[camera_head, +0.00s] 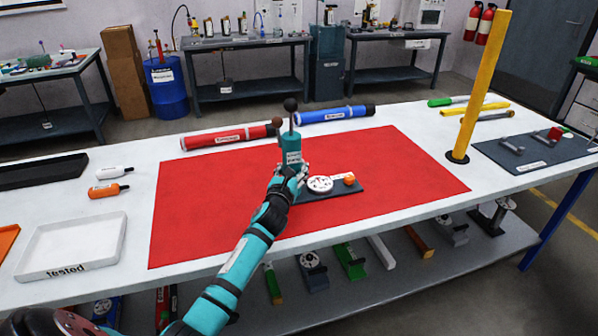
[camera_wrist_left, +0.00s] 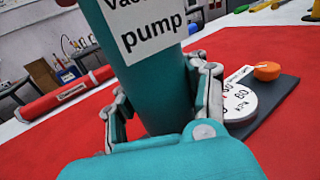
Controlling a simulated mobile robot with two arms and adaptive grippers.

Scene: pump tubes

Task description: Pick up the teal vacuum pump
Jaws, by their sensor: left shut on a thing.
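The teal vacuum pump (camera_head: 291,148) stands upright over the red mat, with a dark rod and round black knob on top. In the left wrist view the teal pump (camera_wrist_left: 155,75) fills the middle, its white label reading "pump". My left gripper (camera_head: 290,172) is shut on the pump's lower body. In the wrist view the fingers of my left gripper (camera_wrist_left: 165,95) lie on both sides of the cylinder. The pump's bottom is hidden, so I cannot tell whether it touches the mat. My right gripper is not in view.
A dark base with a white gauge (camera_head: 320,184) and an orange knob (camera_head: 349,179) sits just right of the pump. A red tube (camera_head: 230,137) and a blue tube (camera_head: 335,114) lie behind. A yellow post (camera_head: 484,85) stands right. A white tray (camera_head: 72,246) is at left.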

